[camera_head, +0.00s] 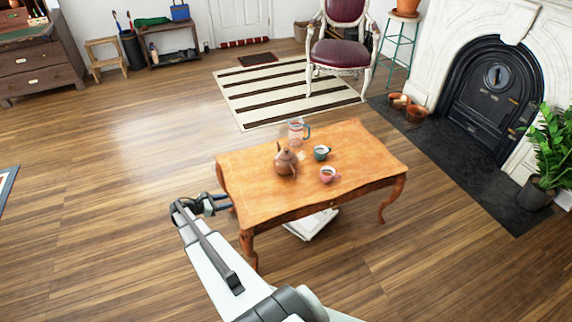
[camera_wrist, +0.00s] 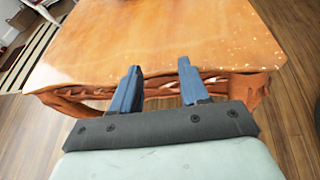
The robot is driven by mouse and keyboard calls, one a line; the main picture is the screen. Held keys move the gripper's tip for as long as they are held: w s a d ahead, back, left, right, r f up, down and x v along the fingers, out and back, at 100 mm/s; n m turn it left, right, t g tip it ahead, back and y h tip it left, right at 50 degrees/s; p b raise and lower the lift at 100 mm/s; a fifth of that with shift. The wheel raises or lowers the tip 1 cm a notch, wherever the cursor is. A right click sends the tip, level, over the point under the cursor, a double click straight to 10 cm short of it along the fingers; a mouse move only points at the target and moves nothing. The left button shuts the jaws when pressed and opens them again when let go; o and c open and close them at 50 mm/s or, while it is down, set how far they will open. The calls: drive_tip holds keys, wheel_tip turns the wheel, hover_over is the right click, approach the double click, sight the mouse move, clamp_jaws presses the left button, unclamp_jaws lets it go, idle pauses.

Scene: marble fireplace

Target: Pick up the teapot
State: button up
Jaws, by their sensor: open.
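The brown teapot (camera_head: 286,160) stands upright on the wooden table (camera_head: 262,205), left of the table's middle in the head view. My gripper (camera_head: 230,203) is at the table's left edge, apart from the teapot and to its lower left. In the wrist view my gripper (camera_wrist: 158,80) shows two blue fingers spread apart with nothing between them. They point toward the near edge of the table (camera_wrist: 150,40). The teapot does not show in the wrist view.
A glass pitcher (camera_head: 296,131), a green cup (camera_head: 321,152) and a pink cup (camera_head: 328,174) stand close around the teapot. A white flat object (camera_head: 312,225) lies under the table. The floor (camera_head: 110,190) left of the table is clear.

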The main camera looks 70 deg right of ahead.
sight(294, 176)
drive_tip(key=s+d+r+g, duration=0.1)
drive_tip(key=s+d, duration=0.4)
drive_tip(key=s+d+g+h, duration=0.1)
drive_tip(key=s+d+g, duration=0.1)
drive_tip(key=s+d, duration=0.3)
drive_tip(key=s+d+r+g, duration=0.1)
drive_tip(key=s+d+g, duration=0.1)
drive_tip(key=s+d, duration=0.3)
drive_tip(key=shift+d+r+m+h, duration=0.25)
drive_tip(key=shift+r+m+h, duration=0.05)
drive_tip(key=x, duration=0.8)
drive_tip(key=shift+x, duration=2.95)
drive_tip(key=shift+s+a, duration=0.15)
drive_tip(key=shift+s, duration=0.05)
drive_tip(key=shift+c, duration=0.3)
clamp_jaws()
